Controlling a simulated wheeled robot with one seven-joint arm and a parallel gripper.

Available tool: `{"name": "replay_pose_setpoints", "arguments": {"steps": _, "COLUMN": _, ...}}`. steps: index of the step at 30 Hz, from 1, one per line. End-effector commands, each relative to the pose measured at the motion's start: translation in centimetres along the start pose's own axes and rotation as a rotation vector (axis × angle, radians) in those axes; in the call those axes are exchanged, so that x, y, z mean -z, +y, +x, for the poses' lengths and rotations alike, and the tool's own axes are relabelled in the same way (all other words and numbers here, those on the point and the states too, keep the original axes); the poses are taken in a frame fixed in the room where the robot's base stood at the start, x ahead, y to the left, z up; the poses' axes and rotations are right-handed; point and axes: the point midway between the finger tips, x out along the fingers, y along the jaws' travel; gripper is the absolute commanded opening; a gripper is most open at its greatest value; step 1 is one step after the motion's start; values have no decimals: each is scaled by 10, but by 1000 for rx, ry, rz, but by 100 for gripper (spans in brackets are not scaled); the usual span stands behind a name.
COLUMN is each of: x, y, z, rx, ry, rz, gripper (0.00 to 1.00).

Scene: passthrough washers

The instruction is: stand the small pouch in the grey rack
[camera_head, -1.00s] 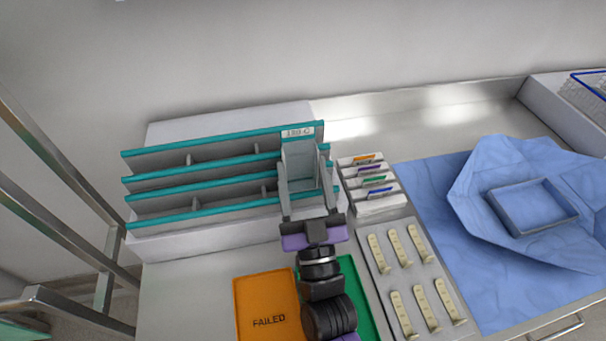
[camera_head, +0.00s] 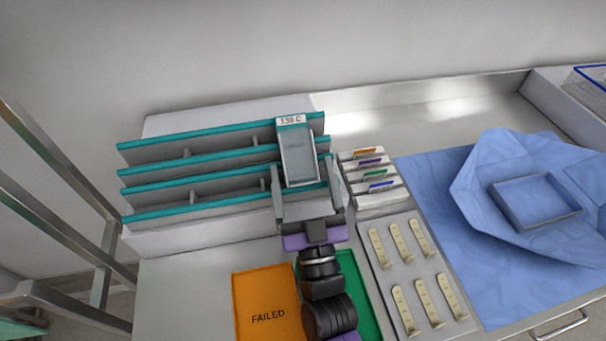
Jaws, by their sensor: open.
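The small pouch (camera_head: 297,155) is a grey, slim packet with a white label at its top that seems to read 130 C. It stands, leaning back slightly, at the right end of the grey rack (camera_head: 158,152), which has several long dividers with teal edges. The pouch's lower end is near the front dividers; exactly which slot it sits in is hard to tell. My gripper (camera_head: 302,172) is open, with one finger on each side of the pouch's lower part and visible gaps between.
A small white holder with coloured tabs (camera_head: 371,178) stands close to the right of my gripper. An orange FAILED tray (camera_head: 265,300) and a green tray (camera_head: 358,290) lie in front. A tray of metal strips (camera_head: 405,235) and blue cloth (camera_head: 480,270) lie to the right.

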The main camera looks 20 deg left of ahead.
Motion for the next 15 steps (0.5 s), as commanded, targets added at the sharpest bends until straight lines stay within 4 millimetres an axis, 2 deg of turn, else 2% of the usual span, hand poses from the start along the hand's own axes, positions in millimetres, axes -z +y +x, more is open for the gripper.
{"name": "replay_pose_setpoints", "arguments": {"steps": 6, "x": -3, "y": 1, "z": -18, "rx": -1, "ry": -5, "rz": -1, "gripper": 81}}
{"name": "replay_pose_setpoints", "arguments": {"steps": 15, "x": 24, "y": 1, "z": -71, "rx": -2, "ry": -4, "rz": -1, "gripper": 81}}
